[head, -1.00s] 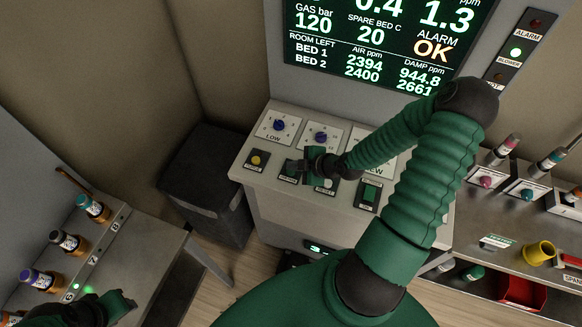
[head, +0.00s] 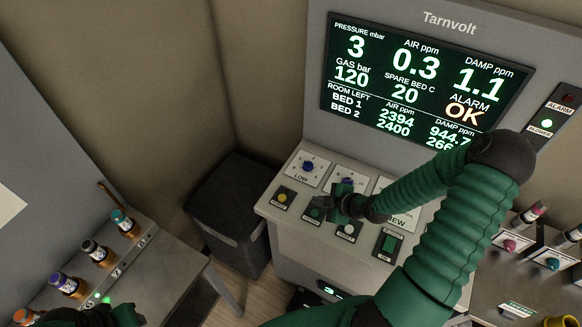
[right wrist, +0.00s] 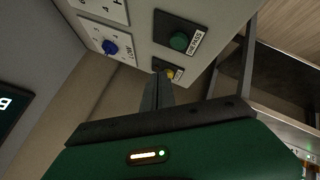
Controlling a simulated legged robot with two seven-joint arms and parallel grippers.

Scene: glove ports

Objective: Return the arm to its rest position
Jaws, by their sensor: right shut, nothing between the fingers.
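My right arm, in a green ribbed sleeve, reaches across the head view to the sloped control panel (head: 285,208). My right gripper (head: 338,196) is over the panel among the buttons and knobs, partly covering a second blue knob. It is shut and empty; in the right wrist view its closed fingers (right wrist: 158,92) point toward the panel's yellow button (right wrist: 170,74). Whether it touches the panel cannot be told. Part of my left arm (head: 95,316) shows at the bottom left of the head view; its fingers cannot be made out.
A display (head: 425,80) reading ALARM OK stands behind the panel. A dark bin (head: 230,210) is left of it. A bench (head: 165,275) at left holds several capped bottles. A shelf with small bottles (head: 510,243) lies at right.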

